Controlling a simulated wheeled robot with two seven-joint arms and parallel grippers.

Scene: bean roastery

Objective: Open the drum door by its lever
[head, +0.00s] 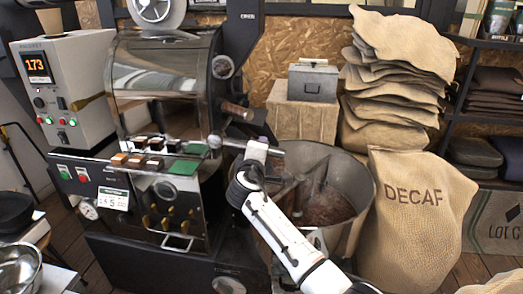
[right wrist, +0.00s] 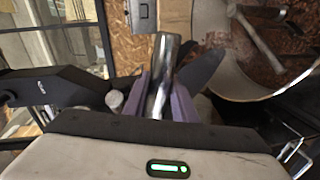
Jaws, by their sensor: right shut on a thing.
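The roaster's shiny drum (head: 160,75) is at the left of the head view, with its dark front end facing right. A short metal lever (head: 232,142) sticks out to the right from a round silver knob (head: 214,141) on that end. My right gripper (head: 257,150) is at the lever, its arm rising from the bottom of the head view. In the right wrist view the purple fingers (right wrist: 166,103) are shut around the shiny metal lever (right wrist: 164,65). The door edge is hard to make out, and I cannot tell whether it is ajar. My left gripper is not in view.
A round cooling pan (head: 350,165) with brown beans stands just right of the lever. A DECAF sack (head: 415,220) and stacked sacks (head: 395,80) stand farther right. A control box (head: 65,85) reading 173 is at the left. A wooden-handled part (head: 237,110) is close above my right gripper.

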